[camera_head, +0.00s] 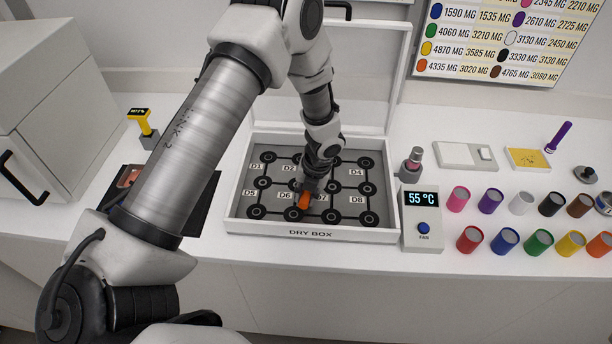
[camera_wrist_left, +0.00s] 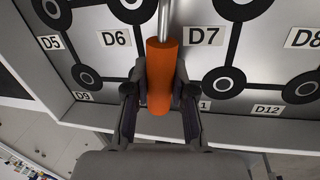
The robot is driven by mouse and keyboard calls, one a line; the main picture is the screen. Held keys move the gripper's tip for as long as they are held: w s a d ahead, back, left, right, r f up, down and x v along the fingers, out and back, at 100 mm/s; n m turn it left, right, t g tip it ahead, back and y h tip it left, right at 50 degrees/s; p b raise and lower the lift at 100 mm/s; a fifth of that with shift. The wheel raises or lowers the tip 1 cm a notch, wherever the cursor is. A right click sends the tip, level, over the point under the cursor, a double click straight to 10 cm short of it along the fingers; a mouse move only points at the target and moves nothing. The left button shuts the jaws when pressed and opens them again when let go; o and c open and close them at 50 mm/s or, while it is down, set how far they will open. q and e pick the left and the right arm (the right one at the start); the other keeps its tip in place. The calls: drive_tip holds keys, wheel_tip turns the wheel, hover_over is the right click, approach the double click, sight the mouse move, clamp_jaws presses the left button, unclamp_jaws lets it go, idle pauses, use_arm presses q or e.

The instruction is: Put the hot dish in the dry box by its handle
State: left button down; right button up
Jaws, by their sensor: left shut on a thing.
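The dry box (camera_head: 310,236) is a white tray with a grey floor of black rings and labels such as D5 to D8, its lid raised behind. My left gripper (camera_head: 310,187) is inside the box area, over the front part between D6 and D7. It is shut on the orange handle (camera_head: 304,200). In the left wrist view the handle (camera_wrist_left: 161,75) lies between both fingers, and a metal rod (camera_wrist_left: 164,18) runs from it out of the top edge. The dish itself is not visible; my arm covers that part in the head view. My right gripper is not in view.
The fan unit (camera_head: 423,222) reading 55 °C stands right of the box. Several colored jars (camera_head: 470,239) stand in rows farther right. A yellow-handled device (camera_head: 143,122) with a display and a dark tray (camera_head: 203,205) are at the left. Rings on the box floor around the gripper look empty.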

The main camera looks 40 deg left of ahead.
use_arm(q)
drive_tip(key=shift+f, duration=0.15)
drive_tip(key=c, duration=0.9)
unclamp_jaws()
wheel_tip(320, 180, up, 6)
drive_tip(key=p, duration=0.6)
